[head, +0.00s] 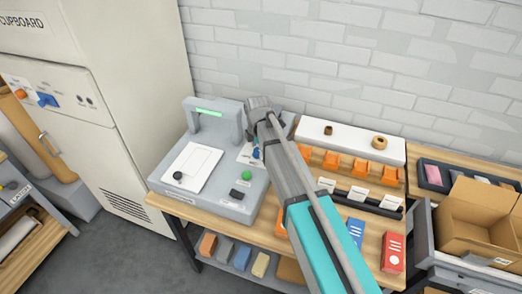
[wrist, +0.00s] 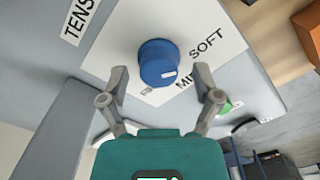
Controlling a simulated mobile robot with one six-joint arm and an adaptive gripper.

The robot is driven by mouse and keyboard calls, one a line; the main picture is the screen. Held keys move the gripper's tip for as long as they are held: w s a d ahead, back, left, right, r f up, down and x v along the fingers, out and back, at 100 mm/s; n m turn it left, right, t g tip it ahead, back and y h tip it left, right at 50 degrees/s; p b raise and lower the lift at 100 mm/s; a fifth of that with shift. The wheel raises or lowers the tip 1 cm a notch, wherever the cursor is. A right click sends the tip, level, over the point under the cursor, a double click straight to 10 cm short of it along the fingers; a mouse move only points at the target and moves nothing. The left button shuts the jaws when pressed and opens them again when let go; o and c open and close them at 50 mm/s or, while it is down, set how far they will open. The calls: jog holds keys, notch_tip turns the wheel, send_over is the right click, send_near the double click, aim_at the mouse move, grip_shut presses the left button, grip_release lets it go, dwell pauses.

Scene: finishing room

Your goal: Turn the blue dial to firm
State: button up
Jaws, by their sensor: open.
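The blue dial (wrist: 158,63) sits on a white label plate (wrist: 112,45) in the wrist view. Its white mark faces the lower right, roughly towards a partly hidden word starting "MI"; "SOFT" is printed further up to the right. No "firm" word can be read. My gripper (wrist: 160,74) is open, with one finger on each side of the dial and gaps visible between fingers and dial.
A green button (head: 249,174), a black switch (head: 240,191) and a black knob (head: 178,176) are on the same machine. Its grey arch (head: 222,121) rises behind. Orange holders (head: 331,160) stand to the right. A cupboard (head: 128,85) on the left carries another blue knob (head: 47,99).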

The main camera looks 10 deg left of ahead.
grip_shut()
jog(key=shift+d, duration=0.4)
jog(key=shift+s+a+m, duration=0.15)
jog(key=shift+a+m, duration=0.15)
jog(key=shift+a, duration=0.1)
jog(key=m, duration=1.7)
jog(key=shift+a+m, duration=0.1)
jog(key=shift+m, duration=0.2)
jog(key=m, duration=0.5)
jog(key=shift+m, duration=0.4)
